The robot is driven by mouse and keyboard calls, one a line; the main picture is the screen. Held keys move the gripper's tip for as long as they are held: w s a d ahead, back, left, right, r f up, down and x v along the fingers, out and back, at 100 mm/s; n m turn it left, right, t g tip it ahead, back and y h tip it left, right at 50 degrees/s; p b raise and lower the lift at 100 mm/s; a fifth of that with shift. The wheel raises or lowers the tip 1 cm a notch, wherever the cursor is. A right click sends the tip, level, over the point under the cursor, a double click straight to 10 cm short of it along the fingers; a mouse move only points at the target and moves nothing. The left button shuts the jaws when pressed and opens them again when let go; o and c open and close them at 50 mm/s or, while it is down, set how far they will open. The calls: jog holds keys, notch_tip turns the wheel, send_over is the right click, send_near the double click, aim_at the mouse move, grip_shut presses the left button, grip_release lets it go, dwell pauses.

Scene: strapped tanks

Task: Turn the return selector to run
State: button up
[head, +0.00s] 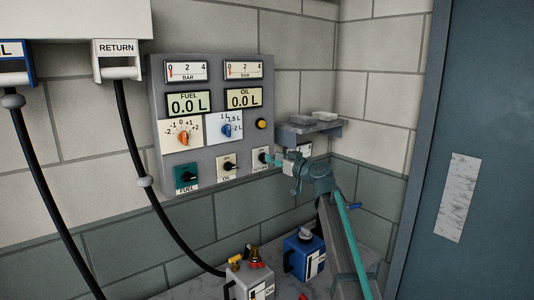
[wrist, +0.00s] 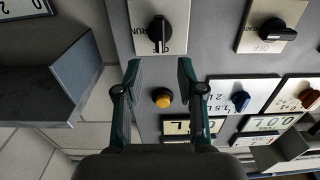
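The return selector is a black knob on a white plate at the lower right of the grey panel (head: 210,125). In the head view its plate (head: 258,158) is partly covered by my gripper (head: 273,161). In the wrist view, which is upside down, the selector knob (wrist: 160,30) has its handle pointing down the picture, toward lettering that looks like OFF. RUN is printed to its left. My gripper (wrist: 159,72) is open, its two fingers apart and empty. The knob shows beyond the fingertips, about centred between them; I see no contact.
The OIL selector (head: 229,167) and teal FUEL selector (head: 187,177) sit left of it. A yellow button (head: 262,124) is above. A grey shelf (head: 310,130) juts out close to my arm on the right. Blue (head: 304,254) and grey (head: 248,283) tanks stand below.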

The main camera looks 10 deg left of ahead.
jog(key=p+x, duration=0.1)
jog(key=x, duration=0.3)
jog(key=shift+w+a, duration=0.2)
jog(key=shift+a, duration=0.1)
grip_shut()
